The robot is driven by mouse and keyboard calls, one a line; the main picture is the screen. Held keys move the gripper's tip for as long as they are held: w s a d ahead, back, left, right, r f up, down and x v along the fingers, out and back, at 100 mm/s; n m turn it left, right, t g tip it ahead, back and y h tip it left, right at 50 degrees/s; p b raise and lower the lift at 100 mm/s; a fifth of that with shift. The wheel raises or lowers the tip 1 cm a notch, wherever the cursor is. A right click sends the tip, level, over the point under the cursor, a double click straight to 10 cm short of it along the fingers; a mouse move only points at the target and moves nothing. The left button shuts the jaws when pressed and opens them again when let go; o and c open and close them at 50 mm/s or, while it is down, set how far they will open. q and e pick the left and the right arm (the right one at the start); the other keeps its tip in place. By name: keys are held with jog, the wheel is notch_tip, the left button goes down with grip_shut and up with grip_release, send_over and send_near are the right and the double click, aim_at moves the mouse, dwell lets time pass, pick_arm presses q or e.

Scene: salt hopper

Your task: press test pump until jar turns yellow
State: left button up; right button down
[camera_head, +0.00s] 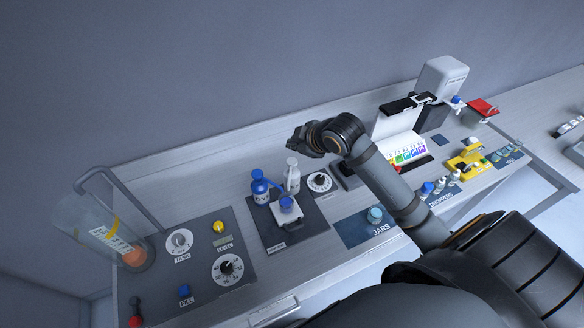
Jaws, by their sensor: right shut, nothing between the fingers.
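My right gripper (298,142) is shut and empty, raised behind the console's middle section. Its arm reaches in from the lower right. A blue bottle with a blue top (260,188) and a white bottle (292,175) stand upright on a dark mat, below and left of the gripper in the picture, apart from it. In front of them is a small white stand with a blue piece on top (287,204); I cannot tell whether that piece is a jar. A teal-topped jar (375,214) stands on the blue JARS mat (352,232). I see no yellow jar. My left gripper is out of view.
A tank (103,238), dials and knobs fill the left panel (215,250). A small dial (319,182) sits beside the bottles. A color chart (408,152), a white machine (442,78), a yellow rack (467,162) and a red tray (483,108) are at right.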

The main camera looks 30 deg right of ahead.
aim_at(293, 163)
notch_tip(293, 163, down, 2)
jog(key=shift+f+b, duration=0.1)
jog(key=shift+b, duration=0.5)
jog(key=shift+f, duration=0.4)
jog(key=shift+w+f+b, duration=0.1)
jog(key=shift+f+b, duration=0.25)
jog(key=shift+f, duration=0.15)
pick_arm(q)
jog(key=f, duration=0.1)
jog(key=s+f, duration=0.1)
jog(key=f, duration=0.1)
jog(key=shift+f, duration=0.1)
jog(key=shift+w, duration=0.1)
pick_arm(e)
jog(key=shift+f, duration=0.4)
